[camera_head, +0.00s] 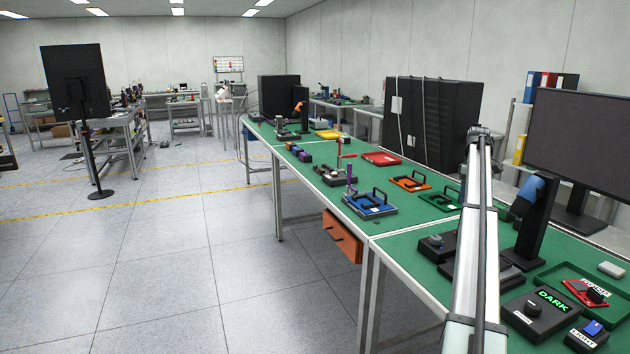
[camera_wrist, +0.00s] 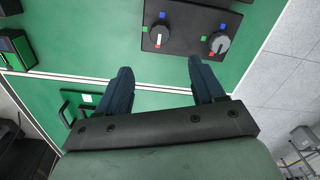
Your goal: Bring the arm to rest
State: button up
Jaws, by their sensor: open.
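My gripper (camera_wrist: 160,66) shows in the wrist view with its two dark blue fingers apart and nothing between them. It points down at the green bench top (camera_wrist: 262,12). A dark panel with two knobs (camera_wrist: 189,14) lies just beyond the fingertips, at the top of that view. A green piece with a black handle (camera_wrist: 66,116) is partly hidden beside the left finger. I cannot make out my gripper in the head view. The long green-topped bench (camera_head: 402,245) runs from the lower right into the distance there.
A blue plate with a handle (camera_head: 370,204), an orange frame (camera_head: 410,181) and a green frame (camera_head: 440,200) lie on the bench. A box marked DARK (camera_head: 536,318) and a monitor (camera_head: 582,140) are at the right.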

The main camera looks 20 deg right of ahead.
jog(key=w+a+f+n, duration=0.1)
jog(key=w+a+f, duration=0.1)
jog(key=a+f, duration=0.65)
jog(key=w+a+f+t, duration=0.1)
jog(key=w+a+f, duration=0.25)
jog(key=a, duration=1.05)
jog(key=w+a+f+n, duration=0.1)
jog(key=w+a+f, duration=0.1)
jog(key=a+f, duration=0.7)
jog(key=s+a+f+m+g+y, duration=0.1)
jog(key=s+a+f, duration=0.2)
jog(key=a+f, duration=0.55)
jog(key=s+a+f+m, duration=0.1)
jog(key=s+a+f, duration=0.3)
jog(key=a+f, duration=0.5)
jog(key=s+a+f+m+g, duration=0.1)
jog(key=s+a+f+g, duration=0.1)
jog(key=s+a+f, duration=0.75)
jog(key=s+a+f+m+g, duration=0.1)
jog(key=s+a+f, duration=0.5)
jog(key=s+f, duration=0.6)
jog(key=s+a+f+m+g, duration=0.1)
jog(key=s+a+f+g, duration=0.1)
jog(key=s, duration=1.2)
jog(key=s+a+f+g+h, duration=0.1)
jog(key=s+a+f, duration=0.4)
jog(key=s, duration=0.9)
jog(key=shift+s+a+m+g, duration=0.4)
jog(key=shift+a, duration=0.65)
